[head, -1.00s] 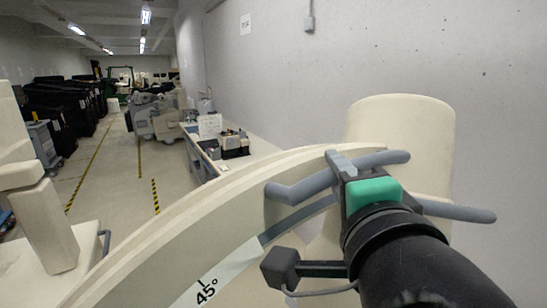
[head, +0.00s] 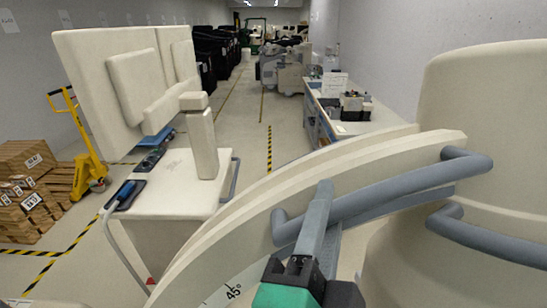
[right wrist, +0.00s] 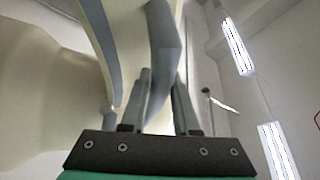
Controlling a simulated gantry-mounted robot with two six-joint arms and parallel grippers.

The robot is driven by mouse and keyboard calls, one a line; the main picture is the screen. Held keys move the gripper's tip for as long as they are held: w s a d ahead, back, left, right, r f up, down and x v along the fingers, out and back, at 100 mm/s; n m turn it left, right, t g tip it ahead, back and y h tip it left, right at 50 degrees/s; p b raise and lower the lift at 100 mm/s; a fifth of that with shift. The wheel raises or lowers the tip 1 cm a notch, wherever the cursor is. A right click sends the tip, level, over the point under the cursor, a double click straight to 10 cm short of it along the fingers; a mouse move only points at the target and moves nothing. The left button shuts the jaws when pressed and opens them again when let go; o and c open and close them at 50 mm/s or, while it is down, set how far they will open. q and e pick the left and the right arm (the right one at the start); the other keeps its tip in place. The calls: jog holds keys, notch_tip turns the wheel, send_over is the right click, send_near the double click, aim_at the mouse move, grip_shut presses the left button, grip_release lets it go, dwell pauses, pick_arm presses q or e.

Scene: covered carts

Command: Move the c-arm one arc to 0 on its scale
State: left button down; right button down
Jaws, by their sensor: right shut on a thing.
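The cream c-arm arc (head: 300,184) curves across the lower middle of the head view. A white scale strip (head: 222,294) on its face shows a "45°" mark at the bottom edge; no 0 mark or pointer is in view. A grey bar handle (head: 400,192) is fixed along the arc. My right gripper (head: 318,205), with a green and black body, is shut on this handle near its left end. In the right wrist view the two grey fingers (right wrist: 165,92) lie on either side of the handle (right wrist: 166,40). My left gripper is not in view.
A cart with pale monitors (head: 125,95) stands left of the arc. A rounded cream housing (head: 490,110) fills the right, with another grey handle (head: 490,238). A workbench (head: 330,118) runs along the wall behind. Boxes (head: 25,190) and a yellow pallet jack (head: 88,150) stand far left.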

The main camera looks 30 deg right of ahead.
jog(key=shift+s+r, duration=0.2)
jog(key=shift+s+d+r+m, duration=0.1)
jog(key=shift+d+r+m, duration=0.05)
jog(key=shift+d+m, duration=0.2)
jog(key=c, duration=0.7)
grip_release()
jog(key=shift+d, duration=0.15)
jog(key=shift+a, duration=0.3)
jog(key=v, duration=1.1)
jog(key=shift+a, duration=0.1)
